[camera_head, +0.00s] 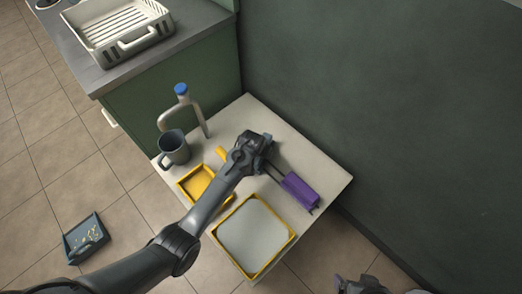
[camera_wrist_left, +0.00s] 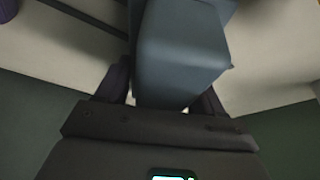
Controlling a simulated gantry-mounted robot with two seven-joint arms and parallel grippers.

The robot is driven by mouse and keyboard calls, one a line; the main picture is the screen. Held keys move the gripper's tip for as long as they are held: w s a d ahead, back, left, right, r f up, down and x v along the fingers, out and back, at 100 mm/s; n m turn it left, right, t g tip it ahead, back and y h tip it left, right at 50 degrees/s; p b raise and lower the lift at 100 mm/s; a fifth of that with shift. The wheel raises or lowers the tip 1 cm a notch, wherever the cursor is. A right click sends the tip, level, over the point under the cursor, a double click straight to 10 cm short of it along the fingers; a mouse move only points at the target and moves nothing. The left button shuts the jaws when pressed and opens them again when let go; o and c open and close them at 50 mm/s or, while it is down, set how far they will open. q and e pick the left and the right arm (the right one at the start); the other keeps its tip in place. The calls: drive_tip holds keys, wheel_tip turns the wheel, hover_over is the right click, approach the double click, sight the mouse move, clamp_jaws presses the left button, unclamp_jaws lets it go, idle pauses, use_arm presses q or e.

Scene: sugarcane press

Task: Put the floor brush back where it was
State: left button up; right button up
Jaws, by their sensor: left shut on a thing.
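My left gripper (camera_head: 262,146) is over the back middle of the low pale table. It is shut on a blue-grey, block-shaped thing (camera_wrist_left: 180,55), which fills the space between the fingers in the left wrist view. I cannot tell whether this is the floor brush. A purple ribbed piece (camera_head: 300,191) lies at the table's right side, with thin dark rods running from it toward the gripper. A blue-grey dustpan (camera_head: 86,240) with pale crumbs in it lies on the tiled floor at the left.
The low table (camera_head: 325,180) also holds a dark mug (camera_head: 173,148), a blue-topped tap (camera_head: 196,113), a small yellow tray (camera_head: 186,184) and a large yellow-rimmed tray (camera_head: 221,251). A green counter (camera_head: 190,85) with a white rack (camera_head: 116,29) stands behind. A dark wall is close at right.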

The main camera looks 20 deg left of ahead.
use_arm(q)
drive_tip(key=o, duration=1.2)
drive_tip(key=shift+r, duration=0.25)
drive_tip(key=p+v, duration=0.6)
drive_tip(key=v, duration=0.4)
drive_tip(key=shift+r, duration=0.4)
drive_tip(key=shift+s+r+p, duration=0.2)
drive_tip(key=shift+r+p, duration=0.25)
drive_tip(key=shift+r, duration=0.1)
drive_tip(key=shift+s+r, duration=0.1)
drive_tip(key=shift+s+r, duration=0.1)
